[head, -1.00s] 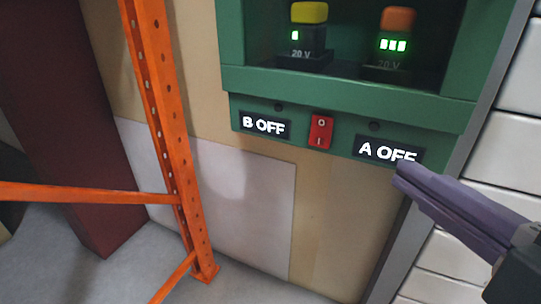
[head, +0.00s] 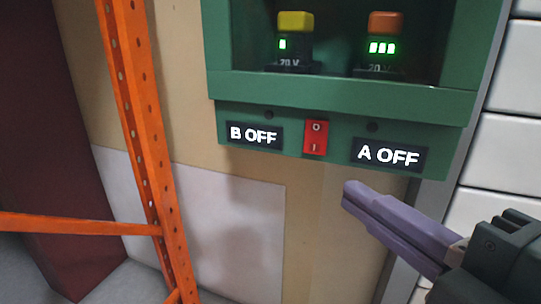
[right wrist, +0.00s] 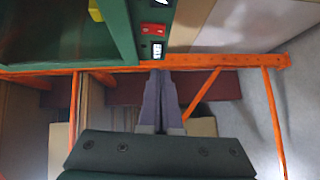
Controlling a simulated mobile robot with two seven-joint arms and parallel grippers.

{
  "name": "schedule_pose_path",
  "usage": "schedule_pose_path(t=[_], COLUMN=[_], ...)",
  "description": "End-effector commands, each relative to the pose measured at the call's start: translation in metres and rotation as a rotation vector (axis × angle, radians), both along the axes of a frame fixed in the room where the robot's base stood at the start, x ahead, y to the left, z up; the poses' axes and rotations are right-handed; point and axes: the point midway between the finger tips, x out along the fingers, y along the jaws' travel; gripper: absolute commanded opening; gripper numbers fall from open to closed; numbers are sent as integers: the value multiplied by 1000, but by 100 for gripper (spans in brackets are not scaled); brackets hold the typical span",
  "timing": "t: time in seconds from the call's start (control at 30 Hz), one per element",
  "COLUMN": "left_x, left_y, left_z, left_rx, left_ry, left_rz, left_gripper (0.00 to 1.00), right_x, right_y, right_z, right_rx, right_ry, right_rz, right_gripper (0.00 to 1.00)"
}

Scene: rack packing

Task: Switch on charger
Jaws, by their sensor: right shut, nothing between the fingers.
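The green charger cabinet (head: 340,95) is on the wall, with a red rocker switch (head: 315,137) on its lower front panel. The switch is marked O at the top and I at the bottom. The labels read "B OFF" (head: 254,135) and "A OFF" (head: 388,156). My right gripper (head: 352,192) is shut and empty, its purple fingers below and right of the switch, apart from it in the picture. In the right wrist view the fingers (right wrist: 160,76) point toward the panel, with the red switch (right wrist: 154,29) ahead. My left gripper is out of view.
A yellow-topped battery (head: 295,38) with one green bar and an orange-topped one (head: 385,38) with three sit in the cabinet. An orange rack upright (head: 140,130) and crossbar (head: 70,225) stand at left. White brick wall (head: 505,150) is at right.

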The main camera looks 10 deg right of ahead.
Motion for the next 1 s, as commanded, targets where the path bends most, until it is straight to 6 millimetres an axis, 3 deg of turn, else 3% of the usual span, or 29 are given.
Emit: schedule_pose_path(t=[0.4, 0.5, 0.7, 1.0], left_x=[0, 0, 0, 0], left_y=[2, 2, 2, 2], left_z=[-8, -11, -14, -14], left_rx=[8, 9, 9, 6], left_ry=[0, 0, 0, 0], left_rz=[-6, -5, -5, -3], left_gripper=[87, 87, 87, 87], right_x=[76, 90, 106, 109], right_y=[15, 6, -5, -8], right_z=[-7, -9, -12, -11], right_rx=[-1, -5, -1, 1], right_ry=[-3, -2, 0, 0], right_rz=[0, -1, 0, -1], right_gripper=[0, 0, 0, 0])
